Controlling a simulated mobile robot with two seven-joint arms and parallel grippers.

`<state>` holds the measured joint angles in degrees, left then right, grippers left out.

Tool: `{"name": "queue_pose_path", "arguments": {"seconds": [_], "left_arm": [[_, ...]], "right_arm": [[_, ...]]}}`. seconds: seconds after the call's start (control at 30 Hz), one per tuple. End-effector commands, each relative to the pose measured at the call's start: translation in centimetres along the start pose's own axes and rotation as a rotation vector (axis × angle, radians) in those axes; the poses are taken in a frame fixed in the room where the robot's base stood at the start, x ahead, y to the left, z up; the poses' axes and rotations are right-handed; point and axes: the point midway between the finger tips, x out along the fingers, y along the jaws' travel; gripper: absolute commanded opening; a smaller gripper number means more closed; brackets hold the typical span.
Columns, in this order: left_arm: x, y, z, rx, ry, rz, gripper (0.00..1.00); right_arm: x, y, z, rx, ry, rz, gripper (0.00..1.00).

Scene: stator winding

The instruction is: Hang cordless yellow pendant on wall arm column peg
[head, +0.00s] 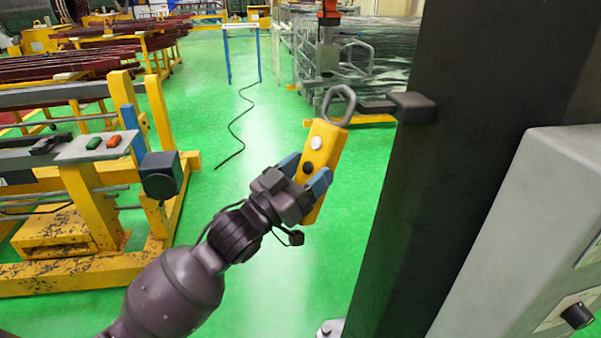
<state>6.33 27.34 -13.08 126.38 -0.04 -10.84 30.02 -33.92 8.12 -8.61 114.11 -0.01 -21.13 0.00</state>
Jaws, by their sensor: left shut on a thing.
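The yellow pendant (323,146) has a white and a black button on its face and a grey metal ring (339,104) at its top. My left gripper (305,178) is shut on the pendant's lower half, its blue fingers on either side. The pendant is held nearly upright, tilted to the right. A dark peg (377,106) sticks out to the left from a block on the dark column (416,190). The ring is just left of the peg's tip; I cannot tell whether they touch. My right gripper is not in view.
A grey control box (530,240) with a black knob stands at the right beside the column. A yellow frame bench (90,190) with a small button panel is at the left. Green floor (270,90) lies open between, with a black cable (236,130) on it.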

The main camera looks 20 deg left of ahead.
Motion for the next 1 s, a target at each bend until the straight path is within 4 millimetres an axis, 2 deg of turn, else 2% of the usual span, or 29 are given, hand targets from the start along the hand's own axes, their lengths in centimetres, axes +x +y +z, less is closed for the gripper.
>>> {"name": "queue_pose_path", "arguments": {"seconds": [0.6, 1.0], "left_arm": [[2.3, 1.5, 1.0, -0.002, 0.004, 0.001, 0.25], [3.8, 2.4, 1.6, -0.001, 0.004, 0.001, 0.25]], "right_arm": [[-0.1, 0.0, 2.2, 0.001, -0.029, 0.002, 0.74], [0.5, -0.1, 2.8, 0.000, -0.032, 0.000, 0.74]]}}
